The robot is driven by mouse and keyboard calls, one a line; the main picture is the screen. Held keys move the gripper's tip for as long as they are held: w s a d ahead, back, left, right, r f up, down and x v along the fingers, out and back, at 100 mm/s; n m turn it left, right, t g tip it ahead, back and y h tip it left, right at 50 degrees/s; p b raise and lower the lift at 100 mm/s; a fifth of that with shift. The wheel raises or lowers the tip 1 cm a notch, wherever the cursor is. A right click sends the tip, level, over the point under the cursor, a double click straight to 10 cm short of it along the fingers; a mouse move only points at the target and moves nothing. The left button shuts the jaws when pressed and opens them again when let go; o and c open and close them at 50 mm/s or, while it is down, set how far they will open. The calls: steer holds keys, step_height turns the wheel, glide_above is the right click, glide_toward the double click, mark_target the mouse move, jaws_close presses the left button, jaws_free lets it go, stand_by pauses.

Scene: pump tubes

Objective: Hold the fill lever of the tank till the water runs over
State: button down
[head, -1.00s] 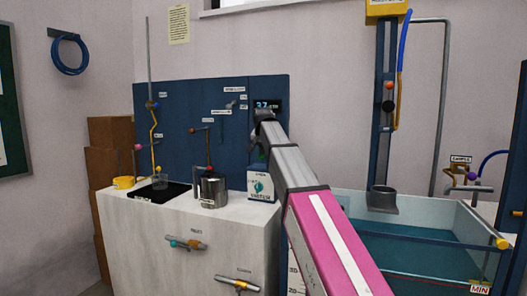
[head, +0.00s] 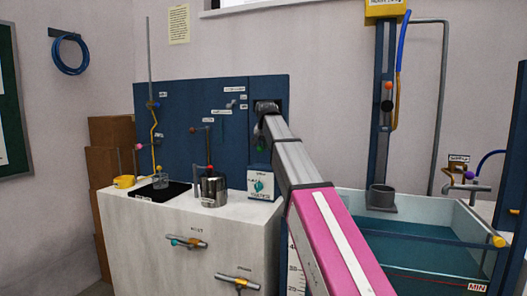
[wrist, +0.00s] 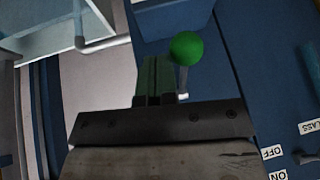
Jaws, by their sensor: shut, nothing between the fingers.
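A lever with a green ball knob (wrist: 187,46) on a short metal rod shows in the wrist view. My gripper (wrist: 154,68) is shut and empty, with its fingers just left of the ball and rod in that picture. I cannot tell whether they touch the lever. In the head view my gripper (head: 261,132) hangs in front of the blue panel (head: 228,150) and is small and dark. The glass tank (head: 350,212) at the right holds blue-green water, its surface below the rim. No water running over is visible.
A metal pot (head: 213,191), a black mat (head: 178,191) and a yellow ring-shaped thing (head: 124,182) are on the white counter (head: 130,215). Two valves with handles (head: 186,243) stick out from its front. A column with a blue hose (head: 402,50) stands behind the tank.

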steer(key=v, duration=1.1)
steer(key=shift+s, duration=0.15)
steer(key=shift+d, duration=0.1)
steer(key=shift+s, duration=0.15)
